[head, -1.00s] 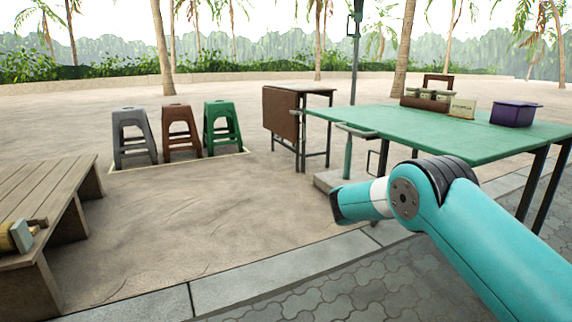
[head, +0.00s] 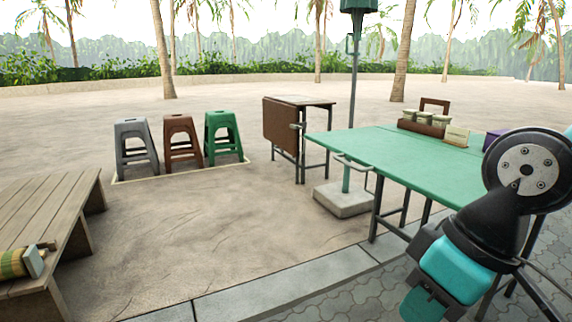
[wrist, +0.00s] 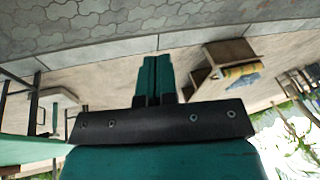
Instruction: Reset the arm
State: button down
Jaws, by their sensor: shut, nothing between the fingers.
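My gripper (wrist: 157,62) shows in the middle of the wrist view. Its two teal fingers are pressed together with nothing between them, and they touch nothing that I can see. In the head view my teal and black arm is folded at the right edge, in front of the green table (head: 365,145). The lower end of the arm hangs over the paving at the bottom right. I cannot clearly make out the fingers in the head view. The wrist view is tilted nearly upside down.
A wooden bench (head: 40,205) stands at the left with a striped item (head: 14,263) on it. Grey, brown and green stools (head: 222,138) stand behind. A brown folding table (head: 281,125) and a pole base (head: 344,198) stand near the green table. The sandy middle is clear.

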jog(key=s, duration=0.5)
notch_tip(320, 180, up, 38)
jog(key=p, duration=3.8)
jog(key=shift+w+r+m+g, duration=0.2)
jog(key=shift+w+m+g, duration=0.2)
